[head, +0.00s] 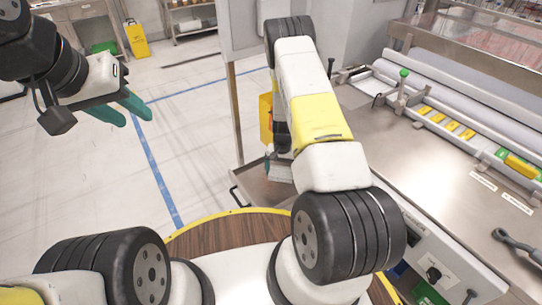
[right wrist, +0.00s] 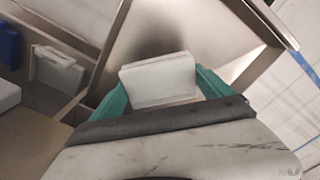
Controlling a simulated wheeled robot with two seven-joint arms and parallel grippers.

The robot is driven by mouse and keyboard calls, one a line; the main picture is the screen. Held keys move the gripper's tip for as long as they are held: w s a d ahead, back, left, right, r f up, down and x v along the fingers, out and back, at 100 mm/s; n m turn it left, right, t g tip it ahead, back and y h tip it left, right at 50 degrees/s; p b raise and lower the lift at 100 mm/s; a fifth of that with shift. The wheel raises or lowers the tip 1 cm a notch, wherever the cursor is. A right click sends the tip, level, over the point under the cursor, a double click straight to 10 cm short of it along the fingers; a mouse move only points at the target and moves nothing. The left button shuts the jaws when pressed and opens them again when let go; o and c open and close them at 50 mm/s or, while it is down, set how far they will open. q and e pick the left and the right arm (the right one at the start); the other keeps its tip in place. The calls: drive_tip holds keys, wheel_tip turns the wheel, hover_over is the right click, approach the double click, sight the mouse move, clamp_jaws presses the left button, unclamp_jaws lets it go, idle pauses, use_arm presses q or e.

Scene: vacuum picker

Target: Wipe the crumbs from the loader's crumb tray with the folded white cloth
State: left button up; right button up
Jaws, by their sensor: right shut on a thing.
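The folded white cloth (right wrist: 160,78) is between the teal fingers of my right gripper (right wrist: 158,95), which is shut on it. In the right wrist view the cloth is over the bare metal crumb tray (right wrist: 215,38); I cannot tell whether it touches the floor of the tray. No crumbs can be made out; a dark shadow lies beyond the cloth. In the head view the tray (head: 262,190) shows beside the loader, and my right arm hides most of the right gripper. My left gripper (head: 134,110) is open and empty over the floor at upper left.
The steel loader table (head: 420,165) with its rollers fills the right side. A thin post (head: 235,115) stands close behind the tray. A yellow wet-floor sign (head: 138,40) stands far back. The floor at left is clear.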

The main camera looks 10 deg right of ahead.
drive_tip(key=shift+r, duration=1.1)
